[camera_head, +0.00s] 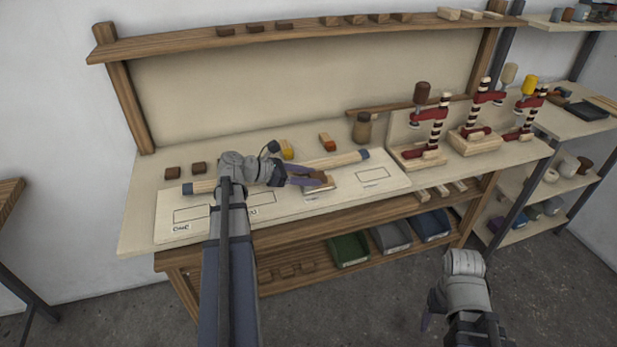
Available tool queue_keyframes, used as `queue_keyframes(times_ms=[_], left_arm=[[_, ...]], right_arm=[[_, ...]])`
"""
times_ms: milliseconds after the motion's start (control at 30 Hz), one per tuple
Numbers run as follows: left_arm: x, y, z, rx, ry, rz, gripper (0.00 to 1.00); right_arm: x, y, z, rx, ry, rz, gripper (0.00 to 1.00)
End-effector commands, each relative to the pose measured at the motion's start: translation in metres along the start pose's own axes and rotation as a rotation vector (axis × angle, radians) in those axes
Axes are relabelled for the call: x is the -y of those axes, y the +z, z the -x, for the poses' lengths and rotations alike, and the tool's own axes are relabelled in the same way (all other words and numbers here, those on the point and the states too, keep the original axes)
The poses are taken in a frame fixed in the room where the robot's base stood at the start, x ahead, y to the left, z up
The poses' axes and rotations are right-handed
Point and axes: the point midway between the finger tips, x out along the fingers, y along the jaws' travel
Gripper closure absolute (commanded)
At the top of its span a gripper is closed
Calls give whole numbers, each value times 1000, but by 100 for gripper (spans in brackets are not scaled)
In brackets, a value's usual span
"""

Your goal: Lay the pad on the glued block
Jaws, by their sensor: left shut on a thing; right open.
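My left gripper (307,179) reaches over the white board on the bench, in front of the long pale rod. It is shut on a small brown pad (322,177). A pale block (320,189) shows just below the pad, on the board. It looks like the glued block, but no glue can be made out. I cannot tell whether pad and block touch. My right gripper (430,312) is open and empty, low at the right over the floor, away from the bench.
The rod (335,161) with dark ends lies across the white board (385,188). A jar (362,128) and red clamps (430,135) stand at the right. Coloured bins (390,237) sit on the lower shelf.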

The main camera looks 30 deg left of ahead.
Motion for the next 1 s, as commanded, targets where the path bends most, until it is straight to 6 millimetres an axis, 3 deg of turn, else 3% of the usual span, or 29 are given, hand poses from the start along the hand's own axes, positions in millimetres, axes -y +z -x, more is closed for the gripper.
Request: queue_keyframes(times_ms=[33, 300, 633, 1000], left_arm=[[0, -1, 0, 0, 0, 0, 43], [0, -1, 0, 0, 0, 0, 15], [0, 4, 4, 0, 1, 0, 15], [0, 6, 77, 0, 3, 1, 15]], right_arm=[[0, 0, -1, 0, 0, 0, 34], [0, 0, -1, 0, 0, 0, 34], [0, 0, 6, 0, 0, 0, 34], [-3, 2, 34, 0, 0, 0, 34]])
